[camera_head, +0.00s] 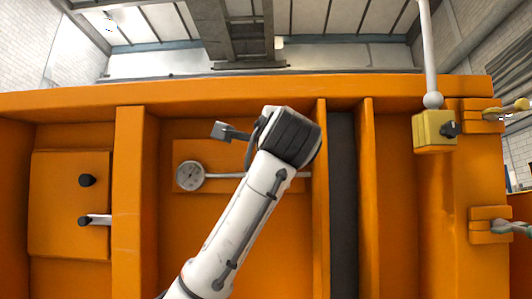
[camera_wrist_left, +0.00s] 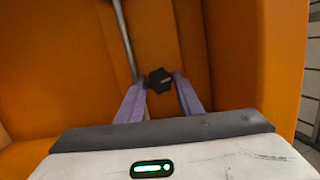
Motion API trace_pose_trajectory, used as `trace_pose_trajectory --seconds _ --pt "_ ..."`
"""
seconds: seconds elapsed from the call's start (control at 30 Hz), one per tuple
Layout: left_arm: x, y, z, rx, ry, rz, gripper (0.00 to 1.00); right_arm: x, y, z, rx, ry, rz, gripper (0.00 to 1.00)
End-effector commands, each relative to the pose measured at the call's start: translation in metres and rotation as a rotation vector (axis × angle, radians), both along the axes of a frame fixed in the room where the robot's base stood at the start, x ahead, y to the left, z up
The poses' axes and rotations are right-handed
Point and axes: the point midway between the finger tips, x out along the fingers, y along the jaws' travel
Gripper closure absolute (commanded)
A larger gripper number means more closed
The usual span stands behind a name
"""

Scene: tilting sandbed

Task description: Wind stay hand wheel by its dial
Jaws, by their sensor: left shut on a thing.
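The black lobed hand wheel (camera_wrist_left: 160,81) sits between the two pale purple fingertips of my left gripper (camera_wrist_left: 160,77) in the left wrist view. The gripper is shut on it. In the head view my left arm and dark wrist hide the fingers and this wheel. The round white dial (camera_head: 190,176) is left of my wrist, on an orange plate. It faces the head camera, but its marks are too small to read. A thin pale rod runs from it to the right, behind my arm. My right gripper is not in view.
Upright orange ribs (camera_head: 136,190) stand on both sides of the bay. A yellow block (camera_head: 434,133) with a dark knob hangs under a white rod (camera_head: 428,50) at the upper right. An orange panel (camera_head: 70,205) with two black knobs is at the left.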

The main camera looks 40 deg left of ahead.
Motion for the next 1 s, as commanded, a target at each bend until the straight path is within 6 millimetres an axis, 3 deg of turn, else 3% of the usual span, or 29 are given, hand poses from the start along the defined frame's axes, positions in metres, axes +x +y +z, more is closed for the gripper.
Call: trace_pose_trajectory --seconds 0.63,0.67,0.77,1.0 --pt "0.0005 -0.0009 -0.0016 0.044 0.031 0.008 0.89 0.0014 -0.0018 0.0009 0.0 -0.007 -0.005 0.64" --pt "0.0005 -0.0009 -0.0016 0.044 0.031 0.008 0.65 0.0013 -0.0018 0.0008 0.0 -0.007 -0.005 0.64" --pt "0.0004 -0.0008 -0.0013 0.045 0.03 0.008 0.48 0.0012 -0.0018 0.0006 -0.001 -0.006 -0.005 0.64" --pt "0.0001 -0.0004 -0.0007 0.044 0.029 0.008 0.48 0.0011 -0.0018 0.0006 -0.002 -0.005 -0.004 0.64"
